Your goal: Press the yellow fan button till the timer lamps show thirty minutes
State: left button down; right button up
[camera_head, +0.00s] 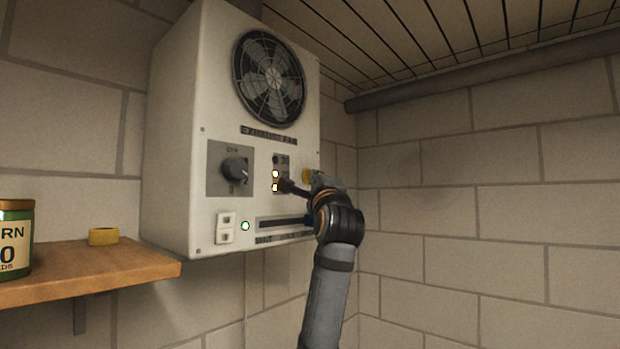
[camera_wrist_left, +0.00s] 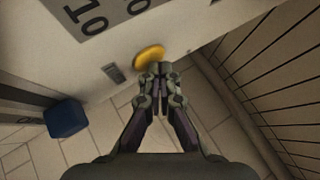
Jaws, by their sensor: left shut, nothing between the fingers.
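The white fan control box (camera_head: 180,150) hangs on the wall. The yellow fan button (camera_head: 307,176) is on its front at the right, partly hidden by my left gripper (camera_head: 318,180). In the left wrist view the button (camera_wrist_left: 149,56) shows as a yellow disc just beyond the shut, empty fingertips (camera_wrist_left: 158,72). I cannot tell whether they touch it. The top lamp (camera_head: 276,160) looks dark. My right gripper is not in view.
The box also carries a fan grille (camera_head: 270,78), a dark knob (camera_head: 235,169), a green lamp (camera_head: 245,226) and a slot with a blue slider (camera_wrist_left: 66,118).

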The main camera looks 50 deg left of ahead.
pick_arm(q)
jog(key=shift+a, duration=0.15)
jog(key=shift+d, duration=0.2)
dwell(0.3)
jog(key=shift+d+p, duration=0.3)
jog(key=shift+d, duration=0.35)
jog(key=shift+d, duration=0.1)
jog(key=d, duration=0.4)
jog(key=shift+w+d, duration=0.3)
jog(key=shift+d, duration=0.1)
jog(key=shift+a, duration=0.15)
